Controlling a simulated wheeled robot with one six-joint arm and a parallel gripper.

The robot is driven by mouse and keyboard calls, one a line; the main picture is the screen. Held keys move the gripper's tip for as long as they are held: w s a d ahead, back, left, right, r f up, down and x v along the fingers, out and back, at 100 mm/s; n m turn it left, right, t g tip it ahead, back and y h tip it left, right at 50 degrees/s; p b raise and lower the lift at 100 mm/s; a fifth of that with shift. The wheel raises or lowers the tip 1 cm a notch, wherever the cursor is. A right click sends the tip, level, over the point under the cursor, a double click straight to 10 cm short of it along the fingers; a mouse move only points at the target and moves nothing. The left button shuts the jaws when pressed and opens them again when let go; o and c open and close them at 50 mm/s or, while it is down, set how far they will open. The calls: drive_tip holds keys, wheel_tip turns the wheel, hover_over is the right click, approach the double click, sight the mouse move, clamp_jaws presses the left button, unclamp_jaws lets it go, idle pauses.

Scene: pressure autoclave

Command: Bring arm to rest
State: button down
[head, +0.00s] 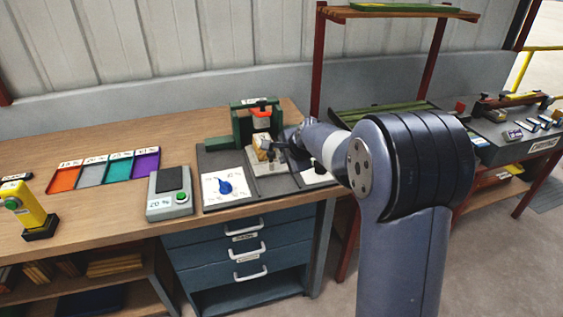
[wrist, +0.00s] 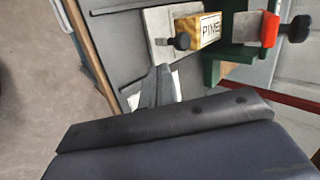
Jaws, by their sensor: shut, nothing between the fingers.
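My arm reaches from the right over the wooden bench, and my gripper (head: 284,146) is above the dark base plate (head: 222,160) of the press-like fixture. In the wrist view my gripper (wrist: 162,82) has its fingers together and empty. A wooden block marked PINE (wrist: 209,28) lies just beyond the fingertips on a light plate, apart from them as far as I can tell. It also shows in the head view (head: 259,142). A green frame (head: 240,125) with an orange-red part (head: 261,119) stands behind the block. My arm hides part of the plate's right side.
A grey scale (head: 169,194), coloured trays (head: 105,170) and a yellow device (head: 31,212) stand on the bench at left. A blue drawer unit (head: 240,255) is below. A red-legged rack (head: 318,60) and a second table (head: 515,135) stand right.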

drive_tip(key=v, duration=0.7)
drive_tip(key=shift+s, duration=0.1)
